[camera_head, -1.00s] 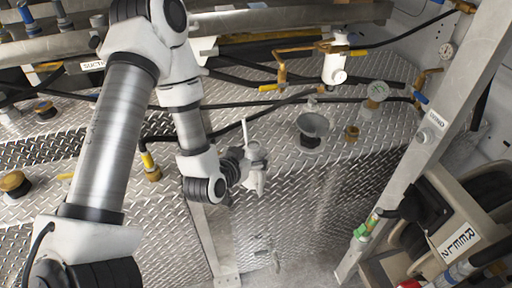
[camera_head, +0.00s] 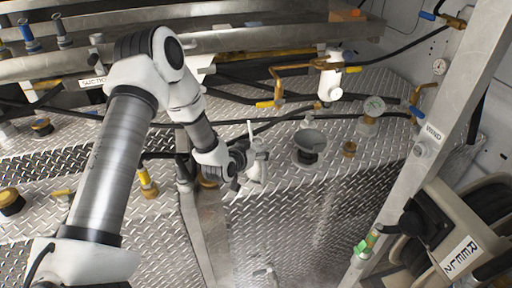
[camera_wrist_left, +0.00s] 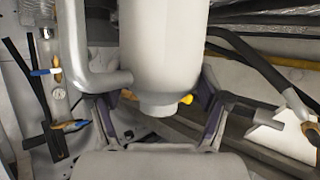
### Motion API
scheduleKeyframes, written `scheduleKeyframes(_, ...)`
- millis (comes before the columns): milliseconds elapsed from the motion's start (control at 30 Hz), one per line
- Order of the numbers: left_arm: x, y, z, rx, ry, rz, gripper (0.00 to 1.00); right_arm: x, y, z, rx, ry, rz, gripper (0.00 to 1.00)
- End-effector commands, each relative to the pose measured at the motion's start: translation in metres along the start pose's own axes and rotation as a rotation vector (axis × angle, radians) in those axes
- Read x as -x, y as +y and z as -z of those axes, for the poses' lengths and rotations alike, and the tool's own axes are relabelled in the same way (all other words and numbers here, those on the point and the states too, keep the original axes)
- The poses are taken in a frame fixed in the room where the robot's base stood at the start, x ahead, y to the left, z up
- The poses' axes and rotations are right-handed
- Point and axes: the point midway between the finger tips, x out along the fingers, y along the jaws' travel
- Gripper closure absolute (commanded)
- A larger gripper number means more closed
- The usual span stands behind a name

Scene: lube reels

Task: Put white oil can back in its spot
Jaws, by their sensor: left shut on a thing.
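The white oil can (camera_head: 258,168) has a thin spout pointing up in the head view. My left gripper (camera_head: 242,164) is shut on it, and the can appears upright. In the head view it stands out near the front edge of the diamond-plate deck, left of a grey funnel-shaped cup (camera_head: 309,146). In the left wrist view the can's pale body (camera_wrist_left: 165,50) and curved handle (camera_wrist_left: 75,45) fill the upper middle. The fingers of my left gripper (camera_wrist_left: 155,98) sit on either side of its lower part. I cannot tell which place is the can's spot. My right gripper is not in view.
A metal post (camera_head: 440,125) and a reel (camera_head: 440,225) stand at right. Some deck shows bare around the grey cup.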

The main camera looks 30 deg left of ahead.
Motion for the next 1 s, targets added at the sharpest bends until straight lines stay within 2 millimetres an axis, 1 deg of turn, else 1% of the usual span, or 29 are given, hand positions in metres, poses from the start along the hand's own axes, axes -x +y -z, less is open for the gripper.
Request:
scheduleKeyframes(233,-0.001,0.000,-0.002,0.001,0.004,0.000,0.84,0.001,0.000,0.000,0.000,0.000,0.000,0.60)
scheduleKeyframes(367,-0.003,0.000,-0.007,0.001,0.004,0.000,0.84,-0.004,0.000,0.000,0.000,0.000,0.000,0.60)
scheduleKeyframes(400,-0.003,0.000,-0.006,0.001,0.003,0.000,0.13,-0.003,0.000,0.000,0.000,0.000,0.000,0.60)
scheduleKeyframes(433,-0.003,0.000,-0.006,0.001,0.003,0.000,0.02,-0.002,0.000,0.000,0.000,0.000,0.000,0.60)
scheduleKeyframes(467,-0.003,0.000,-0.006,0.001,0.003,0.000,0.00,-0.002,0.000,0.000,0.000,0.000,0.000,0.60)
scheduleKeyframes(733,-0.002,0.000,-0.005,0.001,0.003,0.000,0.00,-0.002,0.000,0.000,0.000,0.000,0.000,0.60)
scheduleKeyframes(867,0.001,0.000,-0.001,0.002,0.002,0.000,0.00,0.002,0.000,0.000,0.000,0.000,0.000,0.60)
scheduleKeyframes(967,0.016,-0.001,-0.004,0.005,0.001,0.001,0.00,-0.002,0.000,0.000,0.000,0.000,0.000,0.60)
scheduleKeyframes(1000,0.025,0.000,-0.004,0.007,0.001,0.000,0.00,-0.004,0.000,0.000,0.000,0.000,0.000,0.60)
